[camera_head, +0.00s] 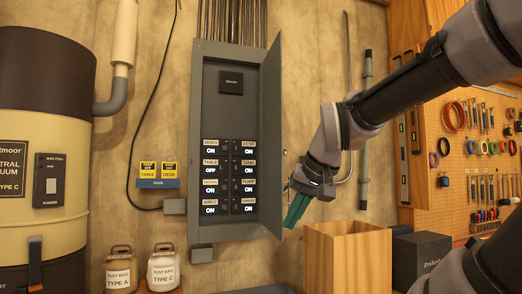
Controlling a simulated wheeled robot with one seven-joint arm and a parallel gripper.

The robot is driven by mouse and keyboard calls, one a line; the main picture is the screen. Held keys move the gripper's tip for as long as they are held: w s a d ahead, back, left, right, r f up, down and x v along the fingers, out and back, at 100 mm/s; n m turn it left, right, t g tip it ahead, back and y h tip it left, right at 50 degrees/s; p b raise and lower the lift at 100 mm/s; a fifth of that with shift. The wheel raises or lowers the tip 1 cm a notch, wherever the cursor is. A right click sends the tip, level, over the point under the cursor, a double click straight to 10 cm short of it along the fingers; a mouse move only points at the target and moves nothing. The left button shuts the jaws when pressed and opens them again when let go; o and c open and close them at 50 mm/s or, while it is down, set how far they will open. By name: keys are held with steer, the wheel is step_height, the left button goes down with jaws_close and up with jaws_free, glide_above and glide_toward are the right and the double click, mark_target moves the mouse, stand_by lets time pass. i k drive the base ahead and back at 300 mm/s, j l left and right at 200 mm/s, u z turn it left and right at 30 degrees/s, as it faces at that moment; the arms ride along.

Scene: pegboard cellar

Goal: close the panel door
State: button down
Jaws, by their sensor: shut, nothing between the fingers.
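A grey electrical panel (199,140) is mounted on the wall in the middle of the head view. Labelled breaker switches (236,180) show inside it. Its panel door (271,130) is hinged on the right side and stands open, swung outward. My gripper (294,212) is to the right of the door's lower part, with its green fingers pointing down and left. The fingers are shut and empty. They appear close to the door's lower edge, but I cannot tell whether they touch it.
A wooden box (346,262) stands below my gripper, with a dark box (420,255) to its right. Two dust jars (163,268) and a large vacuum drum (40,130) are on the left. A pegboard with tools (470,150) is at right.

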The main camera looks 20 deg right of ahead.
mark_target(273, 202)
steer(key=l+u, duration=0.15)
steer(key=l, duration=0.35)
steer(key=k+l+u, duration=0.1)
steer(key=l, duration=0.35)
steer(key=l+u, duration=0.15)
steer(key=l, duration=0.35)
steer(key=k+l+u, duration=0.1)
steer(key=l, duration=0.35)
steer(key=k+l+u, duration=0.15)
steer(key=l, duration=0.3)
